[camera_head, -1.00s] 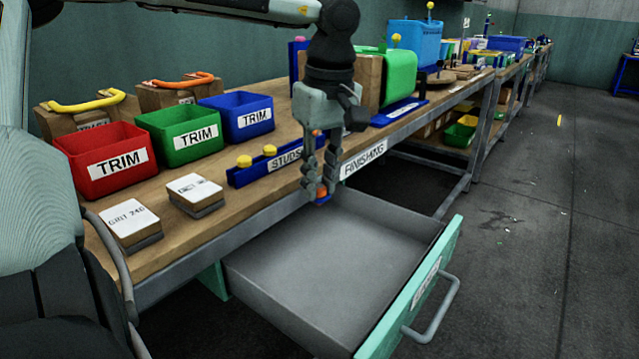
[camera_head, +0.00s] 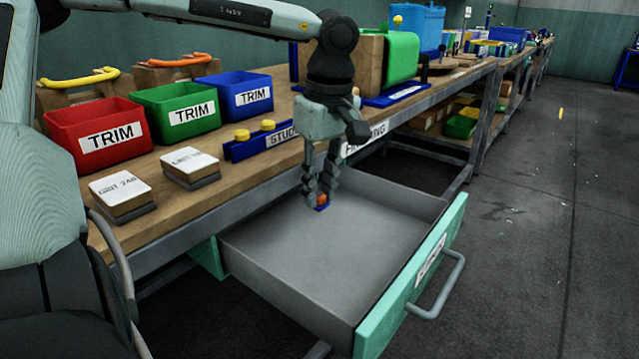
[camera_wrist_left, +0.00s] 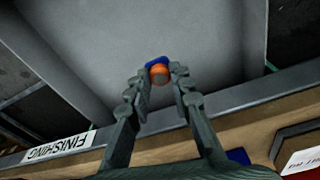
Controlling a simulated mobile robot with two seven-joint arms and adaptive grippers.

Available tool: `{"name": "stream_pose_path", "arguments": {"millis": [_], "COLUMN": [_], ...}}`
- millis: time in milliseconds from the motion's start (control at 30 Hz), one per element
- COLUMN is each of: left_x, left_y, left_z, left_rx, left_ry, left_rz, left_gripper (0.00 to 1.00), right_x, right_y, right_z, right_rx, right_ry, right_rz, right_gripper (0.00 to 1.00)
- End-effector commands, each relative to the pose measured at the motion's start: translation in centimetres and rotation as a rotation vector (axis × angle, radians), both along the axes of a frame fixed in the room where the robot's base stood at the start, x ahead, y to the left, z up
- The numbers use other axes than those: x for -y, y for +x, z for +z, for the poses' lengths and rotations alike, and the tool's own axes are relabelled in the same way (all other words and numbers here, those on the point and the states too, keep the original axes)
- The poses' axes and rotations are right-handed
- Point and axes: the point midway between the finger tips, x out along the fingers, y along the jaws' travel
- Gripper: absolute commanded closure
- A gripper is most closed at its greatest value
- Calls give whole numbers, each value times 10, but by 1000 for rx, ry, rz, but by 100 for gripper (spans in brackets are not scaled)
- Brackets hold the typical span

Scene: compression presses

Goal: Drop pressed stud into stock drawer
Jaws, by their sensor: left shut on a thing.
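My left gripper (camera_head: 322,201) is shut on the pressed stud (camera_head: 322,201), a small piece with orange and blue parts. In the left wrist view the stud (camera_wrist_left: 159,70) sits between the fingertips of the left gripper (camera_wrist_left: 158,82). The stock drawer (camera_head: 345,318) is pulled out below the bench, with a grey, empty-looking inside and a mint-green front with a bar handle. The gripper points down over the drawer, towards its bench side. I cannot tell the exact height of the stud above the drawer floor. My right gripper is not in view.
Red (camera_head: 75,130), green (camera_head: 165,105) and blue (camera_head: 218,97) TRIM bins stand on the wooden bench. A blue STUDS rack (camera_head: 250,147) with yellow knobs sits near the bench edge. Two labelled blocks (camera_head: 122,195) lie at the front left. The bench edge runs beside the gripper.

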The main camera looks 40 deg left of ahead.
Motion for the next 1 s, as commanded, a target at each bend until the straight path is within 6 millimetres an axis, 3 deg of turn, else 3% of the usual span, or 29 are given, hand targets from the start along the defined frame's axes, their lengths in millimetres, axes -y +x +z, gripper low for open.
{"name": "stream_pose_path", "arguments": {"millis": [333, 367, 533, 833, 1000], "left_x": [0, 0, 0, 0, 2], "left_y": [0, 0, 0, 0, 1], "left_z": [-1, -1, -1, 0, 18], "left_rx": [0, 0, 0, 1, 4], "left_ry": [0, 0, 0, 0, 2], "left_rz": [0, 0, 0, 0, 2], "left_gripper": [92, 76, 55, 55, 55], "right_x": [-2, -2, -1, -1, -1], "right_y": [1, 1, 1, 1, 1], "right_z": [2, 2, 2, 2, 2], "right_rx": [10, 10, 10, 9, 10], "right_ry": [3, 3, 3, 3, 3], "right_rz": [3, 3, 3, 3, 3], "right_gripper": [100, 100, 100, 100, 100]}}
